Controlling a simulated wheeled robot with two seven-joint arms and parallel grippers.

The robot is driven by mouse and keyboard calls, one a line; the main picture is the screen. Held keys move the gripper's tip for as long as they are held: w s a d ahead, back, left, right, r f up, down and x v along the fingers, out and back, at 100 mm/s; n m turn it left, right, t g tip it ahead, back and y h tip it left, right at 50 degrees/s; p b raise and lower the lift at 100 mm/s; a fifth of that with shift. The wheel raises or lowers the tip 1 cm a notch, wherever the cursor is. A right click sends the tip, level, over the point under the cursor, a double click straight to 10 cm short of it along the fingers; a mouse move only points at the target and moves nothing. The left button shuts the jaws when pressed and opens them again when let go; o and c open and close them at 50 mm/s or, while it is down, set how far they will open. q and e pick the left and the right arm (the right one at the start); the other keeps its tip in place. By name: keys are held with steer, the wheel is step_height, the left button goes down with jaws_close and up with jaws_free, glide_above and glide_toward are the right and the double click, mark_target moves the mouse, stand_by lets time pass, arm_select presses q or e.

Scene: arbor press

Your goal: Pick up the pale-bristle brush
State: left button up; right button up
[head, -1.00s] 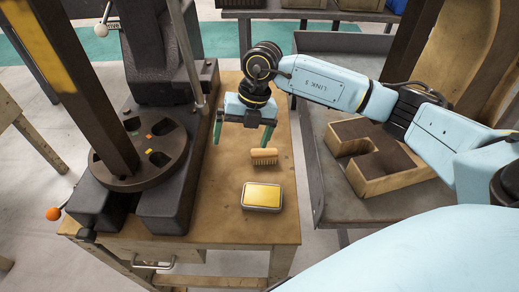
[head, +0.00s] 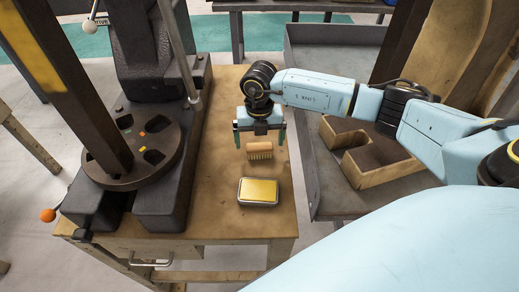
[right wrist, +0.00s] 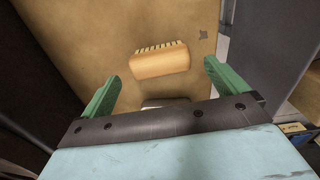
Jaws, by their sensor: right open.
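The pale-bristle brush (head: 260,150) has a light wooden back and a row of pale bristles. It lies on the wooden bench top (head: 222,125), behind a tin with a yellow top. In the right wrist view the brush (right wrist: 160,62) lies beyond the fingertips, roughly centred between them. My right gripper (head: 260,143) is open and empty, with its green fingers to either side of the brush in the head view. The fingers also show in the right wrist view (right wrist: 158,82). My left gripper is not in view.
The yellow-topped tin (head: 258,191) sits just in front of the brush. The dark arbor press (head: 157,190) with its round plate stands at the left of the bench. A grey tray table (head: 330,204) with a U-shaped wooden block (head: 375,175) is to the right.

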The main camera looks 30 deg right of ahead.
mark_target(260, 147)
steer(key=shift+f, duration=1.95)
steer(key=c, duration=1.2)
steer(key=shift+o, duration=0.2)
step_height(260, 147, up, 10)
steer(key=shift+r, duration=0.1)
steer(key=o, duration=0.5)
steer(key=c, duration=0.3)
